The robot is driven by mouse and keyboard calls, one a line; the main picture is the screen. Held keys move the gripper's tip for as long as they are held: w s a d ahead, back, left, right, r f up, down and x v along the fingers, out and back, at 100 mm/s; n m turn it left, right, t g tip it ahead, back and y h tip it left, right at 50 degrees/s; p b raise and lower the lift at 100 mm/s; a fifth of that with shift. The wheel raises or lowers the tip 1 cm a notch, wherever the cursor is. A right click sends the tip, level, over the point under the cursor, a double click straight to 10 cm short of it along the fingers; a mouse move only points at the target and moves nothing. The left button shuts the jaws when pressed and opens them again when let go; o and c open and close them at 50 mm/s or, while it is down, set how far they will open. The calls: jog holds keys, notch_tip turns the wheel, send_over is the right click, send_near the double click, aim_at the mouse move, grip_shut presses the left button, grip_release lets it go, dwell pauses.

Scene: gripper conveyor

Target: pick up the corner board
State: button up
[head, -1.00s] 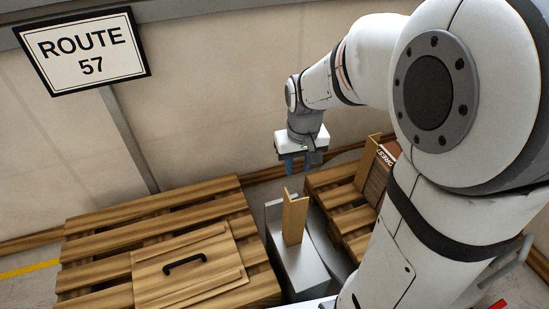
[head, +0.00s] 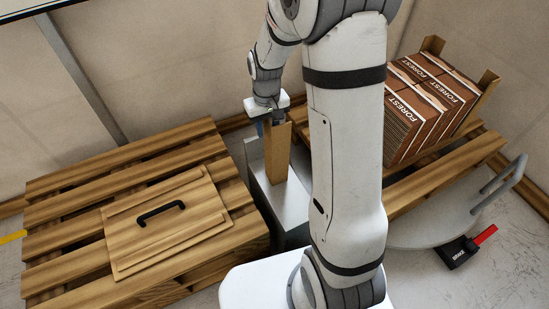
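The corner board (head: 277,152) is a tall, light-brown angled board. It stands upright on a grey metal stand (head: 286,204) between the two pallets, left of my arm. My gripper (head: 267,122) points down at the top of the board. A blue fingertip shows at the board's upper left edge; the other finger is hidden or unclear. I cannot tell whether the fingers touch or grip the board.
A wooden pallet (head: 60,187) at left carries a wooden panel (head: 130,235) with a black handle (head: 160,211). Behind my arm, another pallet (head: 452,170) carries stacked FOREST cartons (head: 425,105) with upright boards at corners. A round grey plate (head: 430,228) lies at right.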

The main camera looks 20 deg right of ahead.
aim_at(277, 151)
notch_tip(277, 151, down, 3)
jog(key=shift+f+b, duration=0.1)
jog(key=shift+b, duration=0.3)
grip_shut()
